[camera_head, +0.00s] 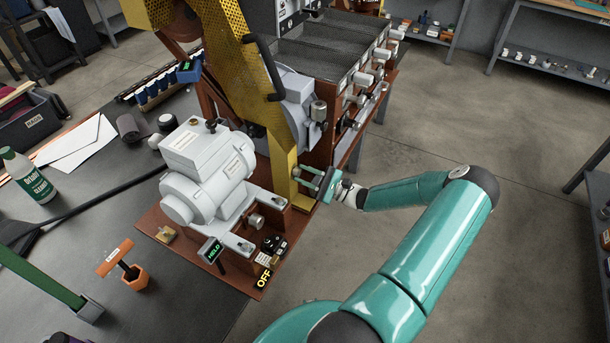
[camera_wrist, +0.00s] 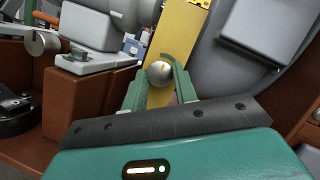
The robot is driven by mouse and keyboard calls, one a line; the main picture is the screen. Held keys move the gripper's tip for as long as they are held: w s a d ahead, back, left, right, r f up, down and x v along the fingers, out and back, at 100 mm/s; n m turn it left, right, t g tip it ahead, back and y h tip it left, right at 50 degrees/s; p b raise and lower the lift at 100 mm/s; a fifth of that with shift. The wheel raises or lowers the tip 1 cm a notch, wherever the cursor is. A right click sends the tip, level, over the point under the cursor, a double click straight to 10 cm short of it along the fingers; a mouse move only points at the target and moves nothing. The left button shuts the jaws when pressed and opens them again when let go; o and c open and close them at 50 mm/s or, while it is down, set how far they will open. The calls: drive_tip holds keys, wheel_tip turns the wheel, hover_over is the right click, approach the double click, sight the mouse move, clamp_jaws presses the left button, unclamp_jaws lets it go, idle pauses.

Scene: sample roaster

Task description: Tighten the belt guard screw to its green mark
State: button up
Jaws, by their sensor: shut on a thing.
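The yellow belt guard (camera_head: 235,50) runs down over the side of the machine. It also shows in the wrist view (camera_wrist: 185,28). The round silver head of the guard screw (camera_wrist: 160,72) sits in front of the guard's lower part in the wrist view. My gripper (camera_head: 305,176) reaches in from the right at the guard's lower end. Its green fingers (camera_wrist: 161,76) are shut on the screw head, one on either side.
A grey motor (camera_head: 208,170) stands left of the guard on the brown base (camera_head: 180,243). A small display reading HELD (camera_head: 212,250) and an OFF label (camera_head: 264,279) are at the front. An orange-handled tool (camera_head: 116,258) and a bottle (camera_head: 28,175) stand on the dark bench. The floor at right is clear.

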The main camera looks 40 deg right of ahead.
drive_tip(key=o, duration=1)
drive_tip(key=shift+c, duration=0.2)
drive_tip(key=v, duration=1.3)
drive_tip(key=shift+s, duration=0.35)
drive_tip(key=shift+d+f, duration=0.1)
